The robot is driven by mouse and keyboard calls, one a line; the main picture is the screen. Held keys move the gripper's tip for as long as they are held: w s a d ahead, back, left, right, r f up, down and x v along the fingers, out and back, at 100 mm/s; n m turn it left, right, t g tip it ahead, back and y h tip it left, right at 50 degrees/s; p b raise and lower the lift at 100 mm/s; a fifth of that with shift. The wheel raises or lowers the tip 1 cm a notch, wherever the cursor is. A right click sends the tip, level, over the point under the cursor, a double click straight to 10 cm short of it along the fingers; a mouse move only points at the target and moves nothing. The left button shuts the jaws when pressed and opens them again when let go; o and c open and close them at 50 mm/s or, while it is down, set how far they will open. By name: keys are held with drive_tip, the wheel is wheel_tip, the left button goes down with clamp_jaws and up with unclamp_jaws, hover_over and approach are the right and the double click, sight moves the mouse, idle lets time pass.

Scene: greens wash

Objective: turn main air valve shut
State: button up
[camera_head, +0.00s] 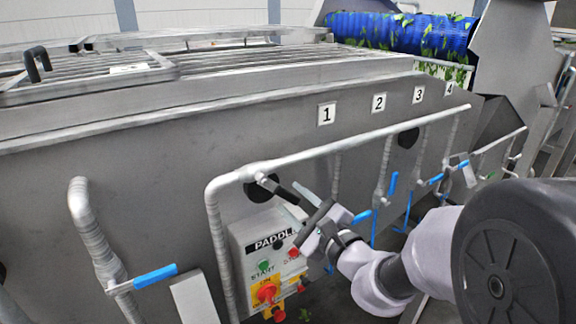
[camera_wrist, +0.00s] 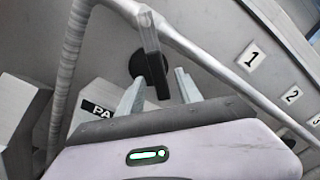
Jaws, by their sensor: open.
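A dark lever handle (camera_head: 276,188) sits on the grey air pipe (camera_head: 330,148), at its upper left part; I take it for the main air valve. In the wrist view the lever (camera_wrist: 151,55) hangs across the pipe, its lower end at the gap between my fingers. My gripper (camera_head: 298,206) is open beside the lever. In the wrist view my gripper (camera_wrist: 157,93) has one finger on each side of the lever's end, with gaps visible. Whether either finger touches it I cannot tell.
The paddle control box (camera_head: 268,257) with buttons and a red knob is just below my gripper. A blue-handled valve (camera_head: 155,277) is at left; more blue handles (camera_head: 392,184) hang at right. The steel tank wall (camera_head: 130,165) stands close behind the pipe.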

drive_tip(key=p+x, duration=0.1)
drive_tip(key=x, duration=0.4)
drive_tip(key=shift+w+a, duration=0.2)
clamp_jaws()
idle(1.1)
